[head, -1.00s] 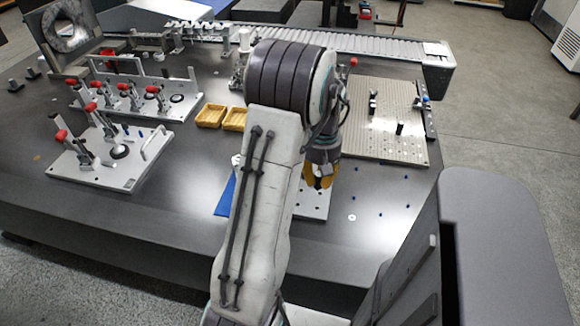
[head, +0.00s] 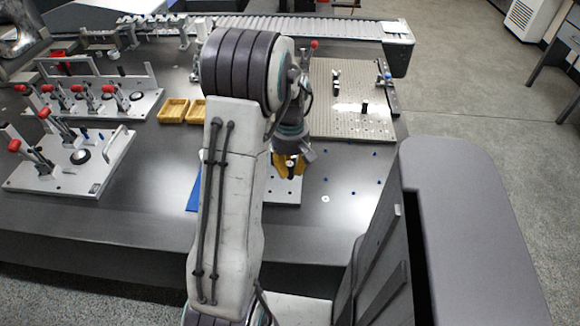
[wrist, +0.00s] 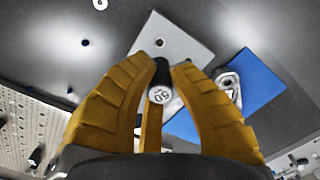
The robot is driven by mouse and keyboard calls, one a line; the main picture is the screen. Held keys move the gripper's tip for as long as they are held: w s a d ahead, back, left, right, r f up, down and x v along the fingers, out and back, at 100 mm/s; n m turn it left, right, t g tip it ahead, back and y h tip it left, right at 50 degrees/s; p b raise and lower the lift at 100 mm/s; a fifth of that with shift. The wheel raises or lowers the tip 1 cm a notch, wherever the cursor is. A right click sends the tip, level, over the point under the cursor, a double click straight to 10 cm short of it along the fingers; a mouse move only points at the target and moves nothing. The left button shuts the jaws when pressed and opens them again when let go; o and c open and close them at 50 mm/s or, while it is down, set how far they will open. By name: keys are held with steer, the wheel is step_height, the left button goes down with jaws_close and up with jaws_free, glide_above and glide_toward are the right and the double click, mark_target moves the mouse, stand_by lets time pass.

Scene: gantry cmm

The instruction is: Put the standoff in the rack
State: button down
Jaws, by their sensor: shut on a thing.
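The standoff (wrist: 161,77) is a small black cylinder with a pale end marked with dark characters, "50" as far as I can read. It sits between the yellow fingertips of my gripper (wrist: 163,72), which is shut on it. In the head view my gripper (head: 290,165) hangs low over a light grey plate (head: 284,192), and the standoff is not clear there. The wrist view shows this plate (wrist: 182,40) beyond the standoff, with a dark hole in it. I cannot tell for sure whether this plate is the rack.
A blue mat (wrist: 253,78) with a pale metal part (wrist: 228,84) lies beside the plate. A perforated board (head: 345,115) with black posts stands behind, right. Clamp fixtures (head: 75,160) and yellow trays (head: 173,110) are at left. A washer (head: 325,198) and blue pins dot the dark table.

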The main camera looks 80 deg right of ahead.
mark_target(290, 164)
steer(key=shift+f+b, duration=2.05)
steer(key=shift+f, duration=0.7)
steer(key=shift+f+b, duration=0.7)
steer(key=shift+f, duration=0.2)
steer(key=c, duration=1.2)
jaws_free()
steer(key=shift+r, duration=0.15)
step_height(290, 164, up, 12)
steer(key=shift+f, duration=0.1)
